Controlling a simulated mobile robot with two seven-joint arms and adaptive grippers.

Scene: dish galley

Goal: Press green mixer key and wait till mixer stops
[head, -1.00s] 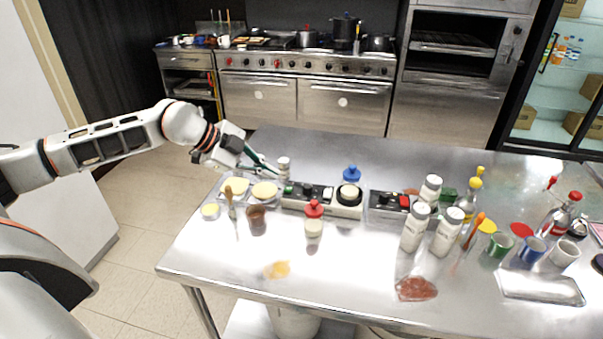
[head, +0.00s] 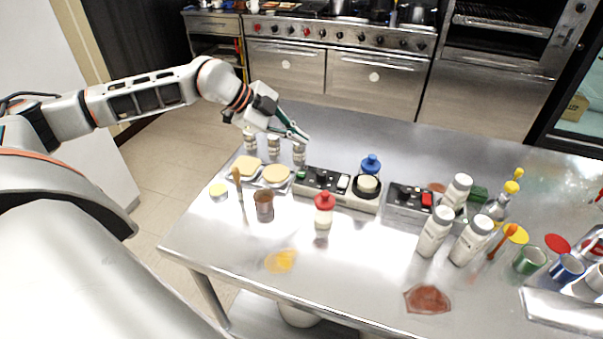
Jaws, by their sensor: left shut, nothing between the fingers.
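A low grey unit with a black top panel (head: 323,181) stands on the steel table; a small green key (head: 306,174) shows near the panel's left end. At its right end is a round black part with a pale cup (head: 367,186), which looks like the mixer; whether it is turning cannot be told. A second unit (head: 403,203) to the right carries a red key (head: 426,199). My left gripper (head: 303,138) is shut and empty, above and behind the first unit's left end, apart from the keys. My right gripper is out of view.
Several small shakers (head: 274,145) stand under my left gripper. A red-capped bottle (head: 324,211) and a brown cup (head: 264,206) stand in front of the unit, and a blue-capped bottle (head: 370,165) behind it. White bottles (head: 435,232) crowd the right. The table's front middle is mostly clear.

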